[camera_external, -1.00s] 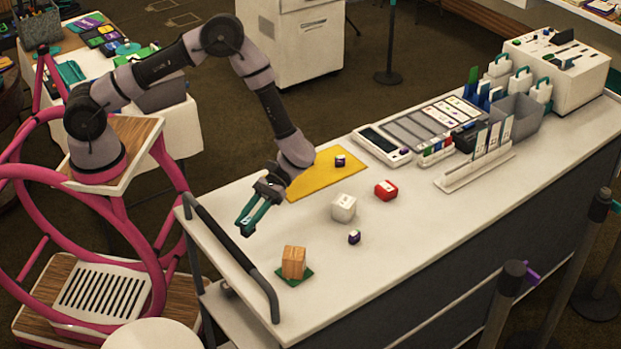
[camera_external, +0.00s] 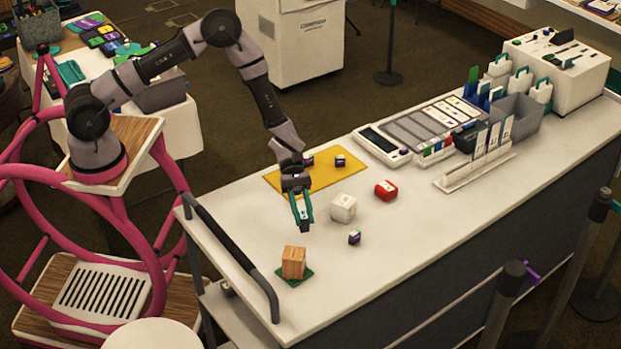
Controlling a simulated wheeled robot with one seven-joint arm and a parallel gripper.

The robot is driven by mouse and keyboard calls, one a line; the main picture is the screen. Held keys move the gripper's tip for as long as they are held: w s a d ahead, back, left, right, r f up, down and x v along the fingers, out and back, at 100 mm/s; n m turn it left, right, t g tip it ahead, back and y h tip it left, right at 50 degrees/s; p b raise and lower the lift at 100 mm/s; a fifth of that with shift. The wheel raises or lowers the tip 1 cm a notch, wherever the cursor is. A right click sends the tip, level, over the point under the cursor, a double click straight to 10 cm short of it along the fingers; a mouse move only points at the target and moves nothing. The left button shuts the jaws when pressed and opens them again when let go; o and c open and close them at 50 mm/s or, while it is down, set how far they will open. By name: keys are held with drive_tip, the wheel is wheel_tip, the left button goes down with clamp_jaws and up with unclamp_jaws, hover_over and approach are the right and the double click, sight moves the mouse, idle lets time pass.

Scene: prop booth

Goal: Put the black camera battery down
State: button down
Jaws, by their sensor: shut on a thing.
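My gripper (camera_external: 302,222) hangs over the white counter, just in front of the yellow mat and left of the white cube. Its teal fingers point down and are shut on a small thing. What shows between them is a small pale and dark patch, taken to be the black camera battery (camera_external: 303,211). Its details are too small to read, and the fingers hide its sides. I cannot tell whether it touches the counter.
The yellow mat (camera_external: 277,183) bears two small purple-and-white blocks. A white cube (camera_external: 343,208), a red block (camera_external: 386,190) and another purple block (camera_external: 354,237) stand nearby. A wooden block (camera_external: 293,262) sits on a green mat. The counter's front right is clear.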

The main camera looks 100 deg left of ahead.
sight(303, 224)
drive_tip(key=shift+f, duration=1.65)
drive_tip(key=c, duration=0.6)
unclamp_jaws()
